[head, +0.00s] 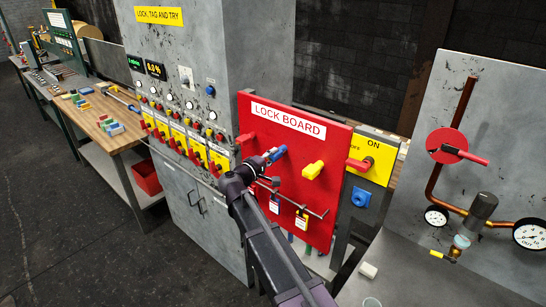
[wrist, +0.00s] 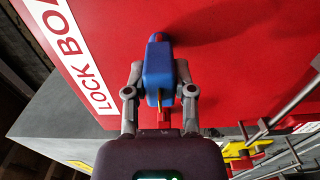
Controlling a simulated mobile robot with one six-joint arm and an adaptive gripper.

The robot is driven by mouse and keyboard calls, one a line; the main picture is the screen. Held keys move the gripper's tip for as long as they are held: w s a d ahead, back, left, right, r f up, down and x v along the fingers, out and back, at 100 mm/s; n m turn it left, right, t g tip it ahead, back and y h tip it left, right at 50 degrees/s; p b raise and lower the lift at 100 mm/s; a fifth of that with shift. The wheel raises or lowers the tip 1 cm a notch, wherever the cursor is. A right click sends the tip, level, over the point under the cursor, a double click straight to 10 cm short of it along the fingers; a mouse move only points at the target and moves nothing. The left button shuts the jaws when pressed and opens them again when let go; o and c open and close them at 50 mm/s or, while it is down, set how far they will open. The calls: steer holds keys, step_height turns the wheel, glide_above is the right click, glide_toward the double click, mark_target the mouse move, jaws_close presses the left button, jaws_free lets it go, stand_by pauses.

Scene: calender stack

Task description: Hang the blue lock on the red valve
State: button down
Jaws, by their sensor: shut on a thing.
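The blue lock (head: 277,154) is at the red lock board, near its upper middle, and fills the space between my fingers in the wrist view (wrist: 158,62). My gripper (wrist: 159,74) is shut on the blue lock, a finger on each side of its body. It also shows in the head view (head: 262,163), in front of the board. I cannot tell whether the lock still touches its peg. The red valve (head: 446,143), a red disc with a red lever, sits on a copper pipe on the grey panel at the far right, well away from my gripper.
The lock board (head: 335,150) also carries a yellow lock (head: 313,170), a red lock (head: 245,138) and a rod with hanging tags (head: 302,219). A yellow switch box (head: 380,160) with a red handle stands between board and valve. Gauges (head: 530,233) are below the valve.

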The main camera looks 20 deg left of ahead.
steer(key=shift+s+a, duration=0.1)
steer(key=shift+s, duration=0.15)
steer(key=shift+s+a, duration=0.15)
steer(key=shift+s, duration=0.2)
steer(key=shift+s+a, duration=0.15)
steer(key=shift+s, duration=0.15)
steer(key=shift+s+a, duration=0.25)
steer(key=shift+s, duration=0.4)
steer(key=shift+s+a, duration=0.2)
steer(key=shift+s, duration=0.3)
step_height(320, 180, down, 5)
steer(key=b, duration=0.5)
steer(key=shift+a, duration=0.1)
stand_by(0.7)
